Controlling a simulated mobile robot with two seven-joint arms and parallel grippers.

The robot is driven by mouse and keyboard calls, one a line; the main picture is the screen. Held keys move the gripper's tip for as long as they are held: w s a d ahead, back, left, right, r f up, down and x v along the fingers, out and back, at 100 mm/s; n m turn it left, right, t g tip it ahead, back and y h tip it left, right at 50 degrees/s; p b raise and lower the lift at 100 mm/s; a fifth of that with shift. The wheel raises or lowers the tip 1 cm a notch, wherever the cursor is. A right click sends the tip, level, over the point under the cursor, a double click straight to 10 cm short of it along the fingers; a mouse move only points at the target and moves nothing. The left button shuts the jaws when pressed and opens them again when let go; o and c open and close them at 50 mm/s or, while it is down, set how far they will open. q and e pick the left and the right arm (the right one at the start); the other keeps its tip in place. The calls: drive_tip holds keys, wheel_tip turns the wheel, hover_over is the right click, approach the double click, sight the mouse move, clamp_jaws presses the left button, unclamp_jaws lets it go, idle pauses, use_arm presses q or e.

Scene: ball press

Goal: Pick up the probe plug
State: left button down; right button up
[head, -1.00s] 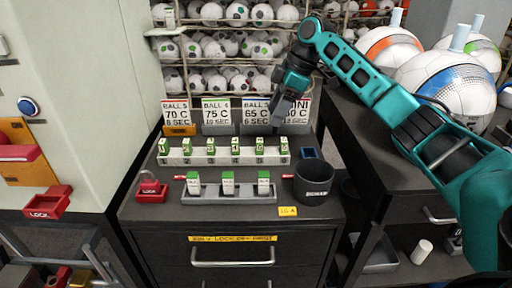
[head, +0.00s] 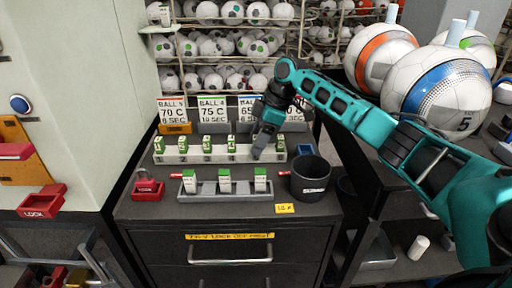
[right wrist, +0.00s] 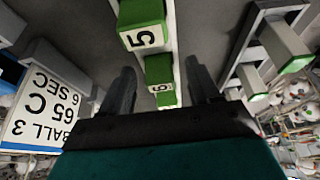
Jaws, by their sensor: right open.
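Several green-and-white numbered plugs stand in a row in a long pale rack (head: 215,157); which one is the probe plug is not marked. My right gripper (head: 261,147) is over the right part of this row, pointing down and hiding part of it. The rightmost plug (head: 279,143) shows just beside it. In the right wrist view my right gripper (right wrist: 162,84) is open and empty. One green plug (right wrist: 160,82) lies between its fingers in the picture; contact cannot be told. A larger-looking green plug (right wrist: 143,22) is above it.
A grey tray (head: 208,197) with three green-topped white blocks stands in front of the rack. Ball signs (head: 212,109) stand behind. The right table holds big balls (head: 440,90).

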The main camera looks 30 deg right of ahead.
drive_tip(key=c, duration=1.1)
drive_tip(key=shift+c, duration=0.2)
